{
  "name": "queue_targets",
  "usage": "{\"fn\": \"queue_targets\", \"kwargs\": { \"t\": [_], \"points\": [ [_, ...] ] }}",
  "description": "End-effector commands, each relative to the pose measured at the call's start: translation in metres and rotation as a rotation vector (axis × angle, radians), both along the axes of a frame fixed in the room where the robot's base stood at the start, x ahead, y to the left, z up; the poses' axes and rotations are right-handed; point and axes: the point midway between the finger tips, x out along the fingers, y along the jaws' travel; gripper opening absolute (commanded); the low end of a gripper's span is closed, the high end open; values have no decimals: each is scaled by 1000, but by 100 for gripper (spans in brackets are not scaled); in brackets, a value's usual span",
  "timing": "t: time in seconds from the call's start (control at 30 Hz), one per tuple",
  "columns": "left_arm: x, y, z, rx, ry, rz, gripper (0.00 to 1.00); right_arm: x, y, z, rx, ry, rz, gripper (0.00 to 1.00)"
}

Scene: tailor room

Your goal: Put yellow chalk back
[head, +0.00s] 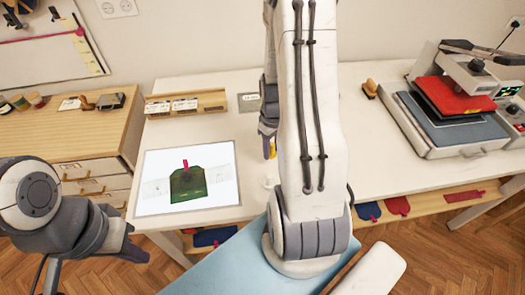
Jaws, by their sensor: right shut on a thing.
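The yellow chalk (272,150) shows as a small yellow piece at the tips of my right gripper (268,148), which is shut on it above the white table, right of the light panel. My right arm hides part of this gripper and what lies behind it. My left gripper (136,252) is low at the left, away from the chalk and in front of the table; its fingers are too dark and small to tell open from shut.
A lit white panel (217,160) bears a dark green piece (187,185) with a red tab. Behind it are a wooden rack (185,102) with white labels and a small grey plate (249,102). A red-and-blue heat press (455,97) stands right. A blue board (215,275) is in front.

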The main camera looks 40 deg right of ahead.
Motion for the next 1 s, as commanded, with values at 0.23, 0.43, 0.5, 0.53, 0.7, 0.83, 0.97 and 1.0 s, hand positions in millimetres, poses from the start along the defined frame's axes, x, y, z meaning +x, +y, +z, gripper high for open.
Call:
{"fn": "queue_targets", "kwargs": {
  "t": [0.23, 0.43, 0.5, 0.53, 0.7, 0.83, 0.97, 1.0],
  "points": [
    [0, 0, 12, 0, 0, 1, 0, 35, 3, -20, -1, -1, -1, 0],
    [0, 0, 18, 0, 0, 0, 0, 37, 3, -35, 2, 3, -6, 0],
    [0, 0, 21, 0, 0, 0, 0, 36, 3, -45, 2, 3, -6, 0],
    [0, 0, 23, 0, 0, 0, 0, 36, 3, -49, 2, 3, -6, 0],
    [0, 0, 26, 0, 0, -1, 0, 37, 2, -62, 0, 0, -6, 0],
    [0, 0, 25, 0, 0, -1, 0, 37, 2, -63, -1, -2, -6, 0],
    [0, 0, 24, 0, 0, -1, 0, 37, 2, -64, -1, -2, -5, 0],
    [0, 0, 23, 0, 0, -1, 0, 37, 2, -65, -1, -1, -5, 0]
  ]
}}
